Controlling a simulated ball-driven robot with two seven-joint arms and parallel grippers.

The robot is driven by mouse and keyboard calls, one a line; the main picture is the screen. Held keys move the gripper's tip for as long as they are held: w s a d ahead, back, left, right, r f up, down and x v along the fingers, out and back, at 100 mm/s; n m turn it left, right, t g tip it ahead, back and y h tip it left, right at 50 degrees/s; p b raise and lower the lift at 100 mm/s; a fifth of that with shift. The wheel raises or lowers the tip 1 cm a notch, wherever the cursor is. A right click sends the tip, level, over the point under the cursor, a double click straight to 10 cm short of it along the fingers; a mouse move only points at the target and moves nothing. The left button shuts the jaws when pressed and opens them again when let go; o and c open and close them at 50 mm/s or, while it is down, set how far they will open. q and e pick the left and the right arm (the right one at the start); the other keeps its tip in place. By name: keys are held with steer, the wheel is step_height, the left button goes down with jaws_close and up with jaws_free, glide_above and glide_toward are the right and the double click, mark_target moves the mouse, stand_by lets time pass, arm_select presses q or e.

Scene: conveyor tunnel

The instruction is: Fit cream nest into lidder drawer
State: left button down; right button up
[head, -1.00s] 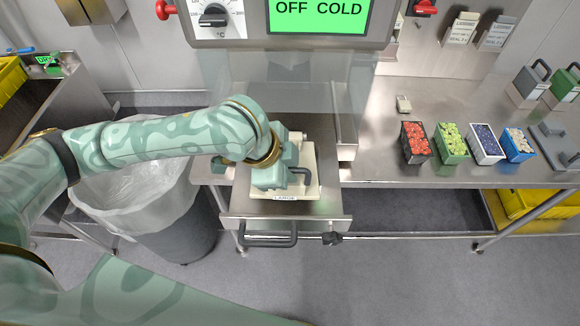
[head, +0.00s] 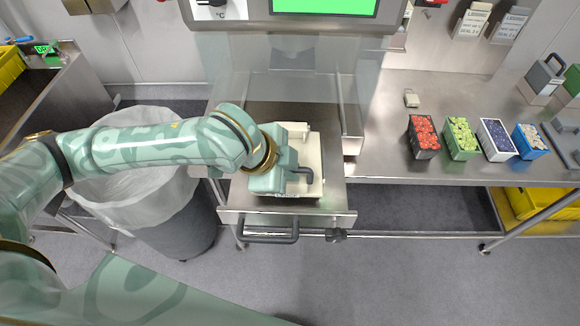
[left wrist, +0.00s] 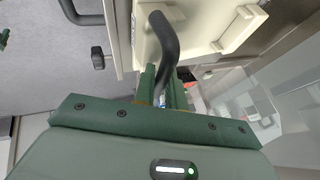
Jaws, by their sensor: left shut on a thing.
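The cream nest (head: 313,158), a flat pale block with a dark bent handle (left wrist: 163,38), is within the outline of the pulled-out steel lidder drawer (head: 335,198). I cannot tell whether it sits flush on the drawer floor. In the left wrist view the nest (left wrist: 207,22) shows behind the handle. My left gripper (head: 292,178) is over the nest and shut on its handle; its green fingers (left wrist: 165,92) also show in the left wrist view. The gripper hides the left part of the nest. My right gripper is not in view.
The drawer's front has a dark bar handle (head: 270,238). Clear panels (head: 350,75) flank the drawer under the machine. A lined bin (head: 150,205) stands left. Several fruit punnets (head: 462,138) stand on the steel counter (head: 385,160) to the right.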

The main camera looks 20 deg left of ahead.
arm_select(q)
steer(key=shift+r, duration=0.1)
steer(key=shift+t+p, duration=0.4)
steer(key=shift+p, duration=0.1)
steer(key=shift+t, duration=0.3)
steer(key=shift+p, duration=0.35)
steer(key=shift+s+m+t+p, duration=0.1)
steer(key=shift+m+t+p, duration=0.35)
steer(key=shift+t, duration=0.25)
steer(key=shift+f, duration=0.8)
steer(key=shift+f, duration=0.1)
stand_by(0.4)
